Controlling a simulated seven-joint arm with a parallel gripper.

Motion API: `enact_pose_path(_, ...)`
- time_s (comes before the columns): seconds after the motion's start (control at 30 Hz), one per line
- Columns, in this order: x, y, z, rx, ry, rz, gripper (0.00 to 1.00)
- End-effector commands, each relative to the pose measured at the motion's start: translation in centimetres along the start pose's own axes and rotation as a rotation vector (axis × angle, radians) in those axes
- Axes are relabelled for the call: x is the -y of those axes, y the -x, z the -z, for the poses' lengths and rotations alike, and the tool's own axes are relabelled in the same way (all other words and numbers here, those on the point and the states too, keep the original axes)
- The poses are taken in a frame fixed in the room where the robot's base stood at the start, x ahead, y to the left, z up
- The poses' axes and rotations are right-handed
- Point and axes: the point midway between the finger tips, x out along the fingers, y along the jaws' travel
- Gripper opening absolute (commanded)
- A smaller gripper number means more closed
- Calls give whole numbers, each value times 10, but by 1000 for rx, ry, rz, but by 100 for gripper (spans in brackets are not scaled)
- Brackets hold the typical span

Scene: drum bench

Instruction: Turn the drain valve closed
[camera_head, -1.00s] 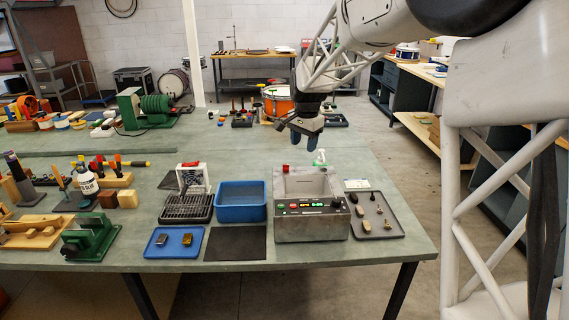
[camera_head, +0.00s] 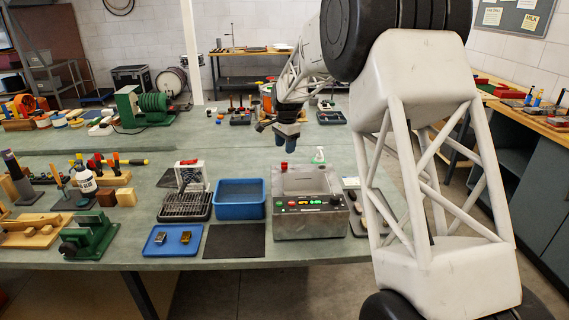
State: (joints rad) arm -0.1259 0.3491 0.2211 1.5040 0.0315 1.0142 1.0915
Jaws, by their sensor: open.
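A grey metal cleaner tank (camera_head: 308,222) with a front panel of buttons and a dark knob (camera_head: 335,200) stands near the bench's front edge. A small red part (camera_head: 284,166) shows at its back left rim; I cannot tell if this is the drain valve, or how it is turned. My gripper (camera_head: 286,141) points down with blue fingertips. It is open and empty, and appears above and behind the tank's back left, apart from the red part in the picture.
A blue bin (camera_head: 241,212), a wire-basket tray (camera_head: 184,213) and a dark mat (camera_head: 235,241) lie left of the tank. A spray bottle (camera_head: 319,156) stands behind it. A grey tray (camera_head: 358,220) at right is partly hidden by my arm. Open bench lies behind the blue bin.

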Motion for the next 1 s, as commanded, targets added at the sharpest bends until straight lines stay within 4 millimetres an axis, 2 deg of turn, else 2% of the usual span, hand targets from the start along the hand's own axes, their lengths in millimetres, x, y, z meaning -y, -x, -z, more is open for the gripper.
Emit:
enact_pose_path(0.37, 0, -8, 0, 0, 0, 0, 52)
enact_pose_path(0.8, 0, -57, 0, 1, 1, -1, 52)
enact_pose_path(1.0, 0, -73, 0, 0, 1, -1, 52)
